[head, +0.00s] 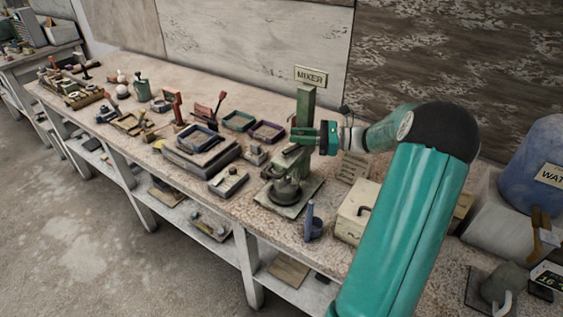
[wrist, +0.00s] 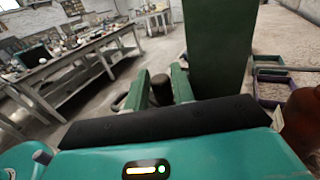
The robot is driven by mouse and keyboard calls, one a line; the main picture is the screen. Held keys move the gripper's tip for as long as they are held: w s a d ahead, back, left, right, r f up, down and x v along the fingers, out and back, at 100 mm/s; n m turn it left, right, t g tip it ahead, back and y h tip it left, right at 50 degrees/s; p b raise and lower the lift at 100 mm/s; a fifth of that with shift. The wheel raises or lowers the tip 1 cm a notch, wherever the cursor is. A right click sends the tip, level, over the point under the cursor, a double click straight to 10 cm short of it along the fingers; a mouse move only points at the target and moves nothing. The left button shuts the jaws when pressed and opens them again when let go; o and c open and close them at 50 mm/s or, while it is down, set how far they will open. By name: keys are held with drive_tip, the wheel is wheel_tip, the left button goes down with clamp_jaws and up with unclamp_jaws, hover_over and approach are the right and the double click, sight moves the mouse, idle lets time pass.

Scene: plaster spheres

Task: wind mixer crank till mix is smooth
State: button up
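The mixer is a dark green machine with an upright post (head: 306,103), a dark pot (head: 287,191) low at its front and a flat base plate. My gripper (head: 300,136) is at the post's upper part, above the pot. In the wrist view the two green fingers (wrist: 160,86) stand on either side of a dark upright knob (wrist: 160,92), apparently the crank's grip. The knob nearly fills the space between them; I cannot tell whether they press on it. The mixer post also shows in the wrist view (wrist: 220,45), just right of the fingers. The mix inside the pot is hidden.
A MIXER sign (head: 311,76) hangs on the wall behind. Trays and a grey block (head: 202,153) crowd the bench to the left. A blue tool holder (head: 313,225) and a cream box (head: 355,213) stand close to the right. A blue water barrel (head: 535,160) is at far right.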

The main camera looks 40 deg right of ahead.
drive_tip(key=m+t+h, duration=0.1)
drive_tip(key=s+m+t+h, duration=0.1)
drive_tip(key=shift+s+d+h, duration=0.1)
drive_tip(key=shift+d+h, duration=0.1)
drive_tip(key=shift+h, duration=0.1)
drive_tip(key=s+d+m+t+h, duration=0.25)
drive_tip(key=s+d, duration=0.25)
drive_tip(key=s, duration=0.8)
drive_tip(key=w+a+n+g+y, duration=0.15)
drive_tip(key=a+n+g, duration=0.25)
drive_tip(key=a, duration=0.5)
drive_tip(key=w+a+n+g, duration=0.2)
drive_tip(key=a+n+g, duration=0.2)
drive_tip(key=a, duration=0.5)
drive_tip(key=s+a+n+g+h, duration=0.2)
drive_tip(key=s+a+n+g, duration=0.2)
drive_tip(key=a+n, duration=0.4)
drive_tip(key=s+a, duration=0.1)
drive_tip(key=a, duration=0.4)
drive_tip(key=shift+a+f, duration=0.3)
drive_tip(key=shift+a, duration=0.1)
